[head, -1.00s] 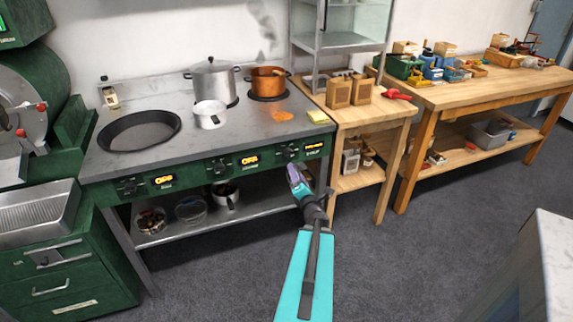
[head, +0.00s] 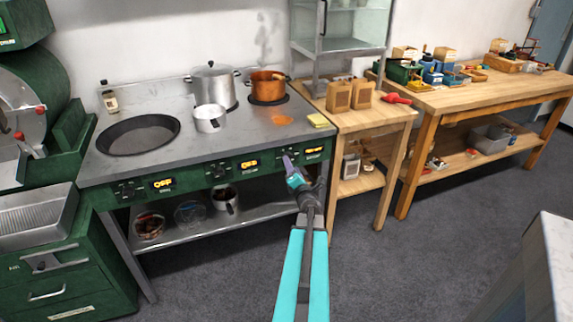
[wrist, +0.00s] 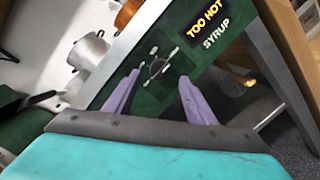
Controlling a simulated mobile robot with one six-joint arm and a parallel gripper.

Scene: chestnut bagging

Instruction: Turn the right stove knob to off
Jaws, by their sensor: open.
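The right stove knob (head: 290,153) is on the green front panel, beside a lit display (head: 314,150). In the wrist view the knob (wrist: 157,68) is dark with pale marks around it, and the display (wrist: 205,22) reads "TOO HOT" above the label "SYRUP". My gripper (head: 289,163) is at the panel, just below and in front of this knob, and partly covers it in the head view. In the wrist view my gripper (wrist: 160,82) has its two purple fingers apart, one to each side of the knob, with nothing between them. Contact cannot be told.
The stove top (head: 170,170) carries a dark pan (head: 138,135), a white pot (head: 210,119), a steel pot (head: 215,84) and a copper pot (head: 268,86). A lower shelf (head: 185,232) holds several containers. A wooden table (head: 362,118) stands close on the right. The floor in front is clear.

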